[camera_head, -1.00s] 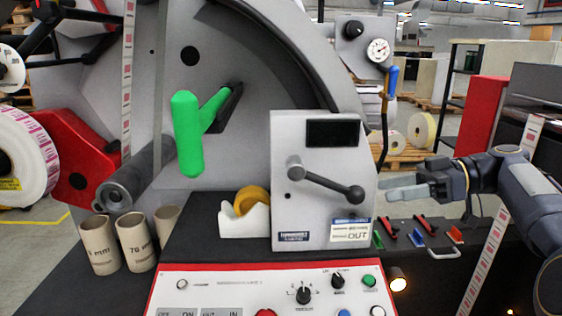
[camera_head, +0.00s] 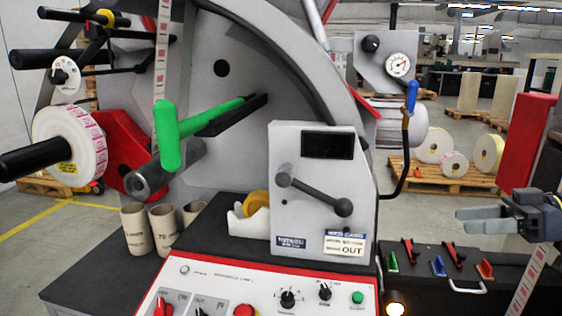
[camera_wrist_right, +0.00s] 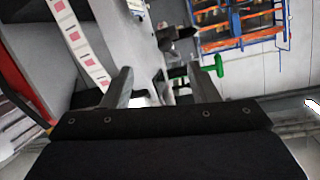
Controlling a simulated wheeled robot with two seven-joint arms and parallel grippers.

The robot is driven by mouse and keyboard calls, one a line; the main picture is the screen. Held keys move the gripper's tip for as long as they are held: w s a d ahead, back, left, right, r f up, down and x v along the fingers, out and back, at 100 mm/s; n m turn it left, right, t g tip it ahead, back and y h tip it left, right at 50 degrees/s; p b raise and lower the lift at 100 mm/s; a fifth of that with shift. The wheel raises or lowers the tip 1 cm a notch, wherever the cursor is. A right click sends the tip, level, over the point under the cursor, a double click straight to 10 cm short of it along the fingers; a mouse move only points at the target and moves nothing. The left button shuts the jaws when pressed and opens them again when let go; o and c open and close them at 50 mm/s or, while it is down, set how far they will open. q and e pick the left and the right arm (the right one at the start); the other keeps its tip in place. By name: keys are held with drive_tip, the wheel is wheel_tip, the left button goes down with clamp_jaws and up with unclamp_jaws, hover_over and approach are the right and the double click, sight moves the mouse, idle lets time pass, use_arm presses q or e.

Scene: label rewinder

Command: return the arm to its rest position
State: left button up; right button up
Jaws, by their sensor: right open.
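My right gripper (camera_head: 480,219) is at the right edge of the head view, pointing left with nothing between its fingers. It is above the black bench with the small tools and clear of the grey counter box (camera_head: 322,225) with its crank handle (camera_head: 313,194). In the right wrist view the two fingers of my right gripper (camera_wrist_right: 160,88) stand wide apart and empty. The green handle (camera_head: 168,136) of the machine is at the left in the head view; a green handle also shows far off in the right wrist view (camera_wrist_right: 211,66). My left gripper is not in view.
Several small coloured tools lie on the black bench (camera_head: 428,284). A control panel (camera_head: 262,290) is at the front. A pressure gauge (camera_head: 399,65) and a blue-handled lever (camera_head: 412,96) stand behind the box. Cardboard cores (camera_head: 137,230) stand at the left. A label strip (camera_head: 529,280) hangs near my right arm.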

drive_tip(key=s+a+f+m+h+p, duration=0.3)
drive_tip(key=s+a+m+h+p, duration=0.2)
drive_tip(key=s+a+m+p, duration=0.45)
drive_tip(key=s+a+f+m+h+p, duration=0.2)
drive_tip(key=s+a+f+h, duration=0.3)
drive_tip(key=s+f, duration=0.4)
drive_tip(key=shift+s+a+f+m, duration=0.2)
drive_tip(key=shift+a+f+m, duration=0.15)
drive_tip(key=shift+m, duration=0.3)
idle(0.8)
